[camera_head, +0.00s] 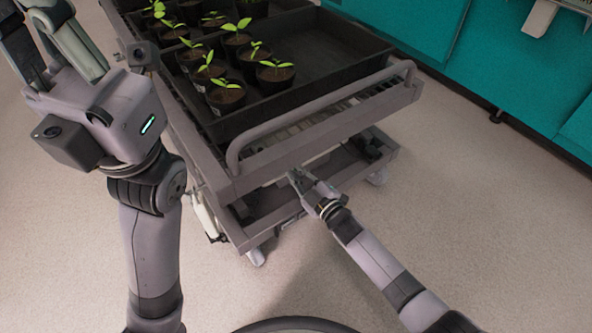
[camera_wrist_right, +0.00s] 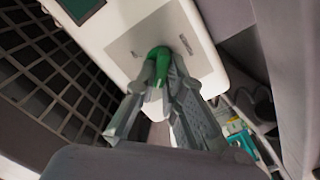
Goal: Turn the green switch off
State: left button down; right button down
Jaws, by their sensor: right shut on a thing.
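The green switch (camera_wrist_right: 158,62) is a green handle on a light plate, on the face of a white box (camera_wrist_right: 112,28) in the right wrist view. My right gripper (camera_wrist_right: 160,92) is shut on the green switch, with a finger on either side of it. In the head view my right gripper (camera_head: 302,182) reaches under the front edge of the cart, and the switch is hidden there. My left gripper (camera_head: 45,35) is raised at the upper left, its fingers apart and nothing seen between them.
A grey cart (camera_head: 232,178) with a handle rail carries black trays with several potted seedlings (camera_head: 227,92). Teal cabinets (camera_head: 500,70) stand at the right. The floor (camera_head: 480,220) at the right is clear. A dark grid (camera_wrist_right: 45,75) is left of the box.

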dwell(0.4)
jog(key=c, duration=1.7)
grip_release()
jog(key=shift+s+d, duration=0.1)
jog(key=shift+s, duration=0.05)
jog(key=v, duration=1.1)
jog(key=shift+s+d, duration=0.15)
jog(key=shift+s, duration=0.15)
jog(key=shift+f, duration=0.1)
